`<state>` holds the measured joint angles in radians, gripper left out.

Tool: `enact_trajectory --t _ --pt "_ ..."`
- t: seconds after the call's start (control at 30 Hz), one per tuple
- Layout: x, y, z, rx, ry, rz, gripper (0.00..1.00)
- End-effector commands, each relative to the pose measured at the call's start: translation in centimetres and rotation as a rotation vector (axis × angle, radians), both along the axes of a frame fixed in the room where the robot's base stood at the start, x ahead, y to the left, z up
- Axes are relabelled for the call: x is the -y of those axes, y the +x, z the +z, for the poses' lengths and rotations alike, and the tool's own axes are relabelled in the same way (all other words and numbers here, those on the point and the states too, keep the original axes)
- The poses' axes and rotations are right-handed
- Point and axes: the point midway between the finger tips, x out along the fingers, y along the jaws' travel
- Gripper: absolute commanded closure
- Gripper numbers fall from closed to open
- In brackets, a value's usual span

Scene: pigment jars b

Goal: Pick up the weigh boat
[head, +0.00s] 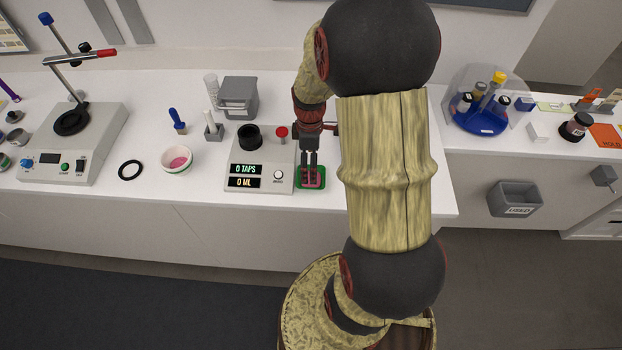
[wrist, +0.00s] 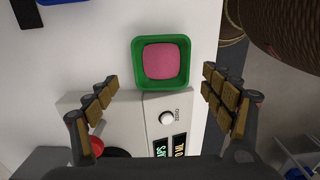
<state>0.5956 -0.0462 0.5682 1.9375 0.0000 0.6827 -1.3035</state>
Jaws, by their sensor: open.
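The weigh boat appears to be a small square green dish (head: 324,180) with pink inside, on the white bench just right of the scale. It also shows in the wrist view, where its green rim (wrist: 138,62) and flat pink middle are in full sight. My gripper (head: 309,168) points down over or close to the dish; in the wrist view the spread fingers (wrist: 160,98) lie left and right of its line, with nothing between the pads. The dish lies beyond the fingertips in that view, apart from them. In the head view the fingers partly cover it.
The scale (head: 261,178), with its red knob and black cup, stands directly left of the dish. A white bowl with pink contents (head: 178,159), a black ring (head: 130,170) and a stirrer stand (head: 73,140) are farther left. The bench's front edge is close to the dish.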

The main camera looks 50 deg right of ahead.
Motion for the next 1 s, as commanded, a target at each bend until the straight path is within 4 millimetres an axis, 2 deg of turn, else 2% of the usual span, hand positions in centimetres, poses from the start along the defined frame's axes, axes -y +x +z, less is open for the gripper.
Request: enact_trajectory --t 0.17,0.5,0.73,1.0 --pt "0.0 -0.1 -1.4 -0.001 0.001 -0.001 0.18" --pt "0.0 -0.4 -5.7 -0.001 0.001 -0.001 0.18" --pt "0.0 -0.4 -5.7 0.001 -0.001 -0.001 0.18" --pt "0.0 -0.4 -5.7 0.001 -0.001 -0.001 0.33"
